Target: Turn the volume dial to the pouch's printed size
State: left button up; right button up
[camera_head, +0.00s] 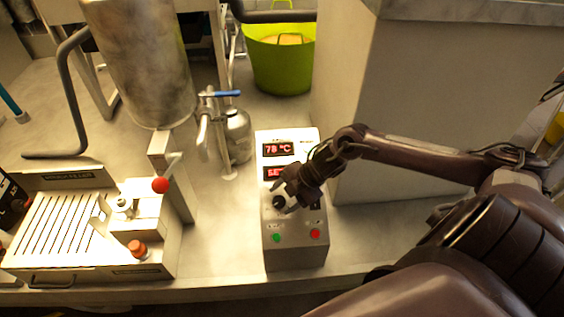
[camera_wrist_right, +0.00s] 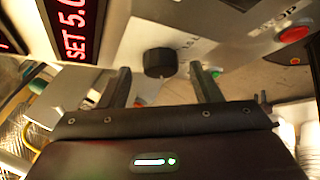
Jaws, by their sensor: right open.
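The control box (camera_head: 295,255) stands on the steel counter. Its black volume dial (camera_head: 279,202) is on the front panel, left of centre. My right gripper (camera_head: 291,199) is just over the panel beside the dial. In the right wrist view the dial (camera_wrist_right: 160,62) shows between and just beyond the two spread fingers (camera_wrist_right: 163,76), apparently not gripped. The red display (camera_wrist_right: 75,25) reads "SET 5.0", cut by the frame edge. My gripper partly covers this display in the head view. No pouch can be identified, nor its printed size. My left gripper is out of view.
A green button (camera_head: 277,238) and a red button (camera_head: 315,233) sit below the dial. An upper display (camera_head: 278,149) reads 78 °C. A steel tank with a blue-handled valve (camera_head: 220,94) stands behind left. A slotted tray (camera_head: 60,235) and red-knobbed lever (camera_head: 160,185) are at left.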

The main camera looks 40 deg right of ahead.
jog(key=shift+w+a+f, duration=0.15)
jog(key=shift+a+f, duration=0.05)
jog(key=shift+f, duration=0.25)
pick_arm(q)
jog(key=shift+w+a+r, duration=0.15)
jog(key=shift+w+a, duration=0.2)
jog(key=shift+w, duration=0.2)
pick_arm(e)
jog(key=c, duration=1)
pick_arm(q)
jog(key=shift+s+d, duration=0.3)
